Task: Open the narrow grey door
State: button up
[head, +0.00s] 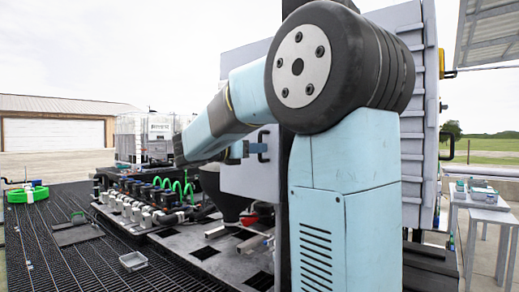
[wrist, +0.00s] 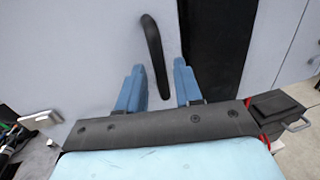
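The narrow grey door (wrist: 75,50) fills the upper left of the wrist view as a flat pale panel. In the head view it shows partly (head: 255,180), behind my arm. Its black bar handle (wrist: 152,45) stands upright, slightly tilted, near the door's right edge; it also shows in the head view (head: 263,146). My gripper (wrist: 158,68) is open, with one blue finger on each side of the handle's lower part. I see no clear contact between fingers and handle. In the head view, the blue fingers (head: 240,150) point at the handle.
A dark vertical strip (wrist: 208,50) lies right of the door, then another pale panel (wrist: 272,55). In the head view, a manifold with green hoses (head: 175,187) stands left of the door. A small grey tray (head: 133,261) lies on the black grating.

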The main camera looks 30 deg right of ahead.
jog(key=shift+w+d, duration=0.15)
jog(key=shift+d, duration=0.85)
jog(key=shift+c, duration=0.3)
grip_shut()
